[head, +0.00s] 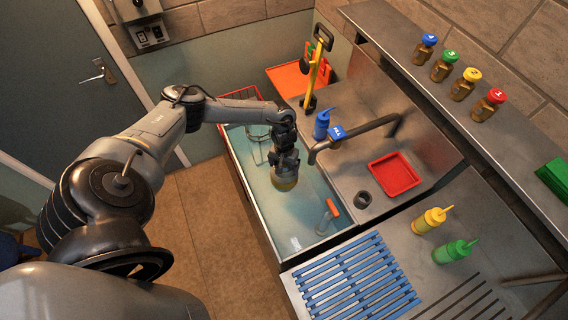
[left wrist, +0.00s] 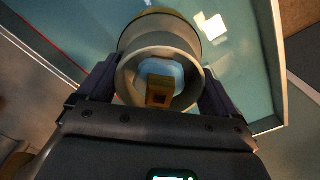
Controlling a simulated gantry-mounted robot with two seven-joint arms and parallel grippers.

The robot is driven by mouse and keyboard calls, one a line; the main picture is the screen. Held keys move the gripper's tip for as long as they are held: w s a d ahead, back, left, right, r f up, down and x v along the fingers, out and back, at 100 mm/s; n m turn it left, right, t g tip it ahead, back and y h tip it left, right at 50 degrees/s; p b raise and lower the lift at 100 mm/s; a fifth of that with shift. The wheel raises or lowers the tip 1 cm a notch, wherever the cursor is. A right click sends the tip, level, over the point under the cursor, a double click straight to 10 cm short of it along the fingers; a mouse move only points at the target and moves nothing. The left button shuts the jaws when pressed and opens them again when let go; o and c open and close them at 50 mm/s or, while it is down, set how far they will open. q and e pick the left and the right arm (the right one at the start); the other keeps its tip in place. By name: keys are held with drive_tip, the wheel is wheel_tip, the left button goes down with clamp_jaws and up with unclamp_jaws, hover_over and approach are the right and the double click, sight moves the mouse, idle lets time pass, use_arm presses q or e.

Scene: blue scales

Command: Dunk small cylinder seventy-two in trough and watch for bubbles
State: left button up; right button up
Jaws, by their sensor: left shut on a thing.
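My left gripper (head: 285,158) is shut on the small cylinder (head: 285,183), which has a grey upper part and an olive-yellow lower end. In the left wrist view the gripper (left wrist: 158,88) has a dark finger on each side of the cylinder (left wrist: 150,45), whose open-looking grey collar faces the camera. I cannot read a number on it. The cylinder is over the water-filled trough (head: 298,218); whether its lower end touches the water is unclear. No bubbles are visible. My right gripper is out of view.
A wire holder (head: 258,152) and an orange-handled tool (head: 331,208) are in the trough. A faucet (head: 355,137) and red tray (head: 393,175) lie to the right. A blue rack (head: 357,280) and yellow (head: 430,220) and green (head: 455,251) bottles stand nearer.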

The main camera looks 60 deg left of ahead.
use_arm(q)
drive_tip(key=shift+f+b, duration=2.85)
drive_tip(key=shift+f, duration=2.2)
drive_tip(key=shift+f+b, duration=0.85)
drive_tip(key=shift+f, duration=0.5)
